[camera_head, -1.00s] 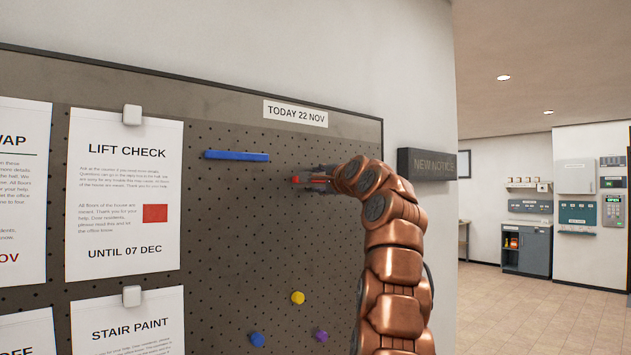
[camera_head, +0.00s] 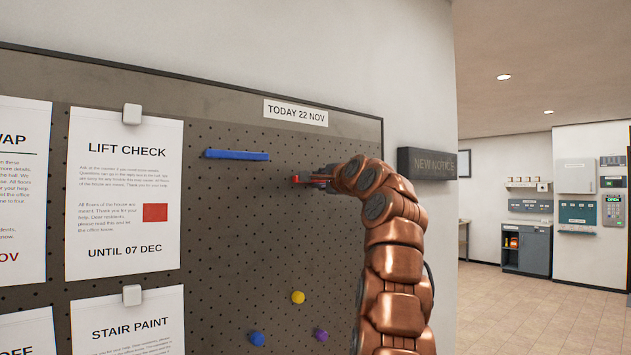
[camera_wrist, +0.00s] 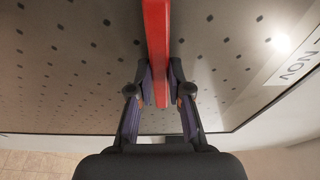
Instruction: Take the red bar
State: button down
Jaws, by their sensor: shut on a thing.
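The red bar (camera_wrist: 157,40) runs from the top edge of the wrist view down between the fingers of my gripper (camera_wrist: 160,95). The fingers are shut on it, one on each side. In the head view only the left end of the red bar (camera_head: 297,179) shows clearly, close to the pegboard. My gripper (camera_head: 325,180) is at the board's upper right, largely hidden behind my copper arm. I cannot tell whether the bar touches the board.
The pegboard (camera_head: 225,220) holds a blue bar (camera_head: 237,155), a yellow knob (camera_head: 298,297), a blue knob (camera_head: 257,338) and a purple knob (camera_head: 320,335). Paper notices hang at left, including LIFT CHECK (camera_head: 110,230). A dark NEW NOTICE box (camera_head: 425,163) juts from the wall at right.

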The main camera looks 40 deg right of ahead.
jog(key=shift+s, duration=0.1)
jog(key=shift+s+a+b, duration=0.15)
jog(key=shift+s+b, duration=0.2)
jog(key=shift+s, duration=0.25)
jog(key=shift+b+v, duration=0.35)
jog(key=shift+v, duration=0.5)
jog(key=b+v, duration=0.2)
jog(key=v, duration=0.4)
jog(key=shift+s, duration=0.4)
jog(key=shift+a, duration=0.1)
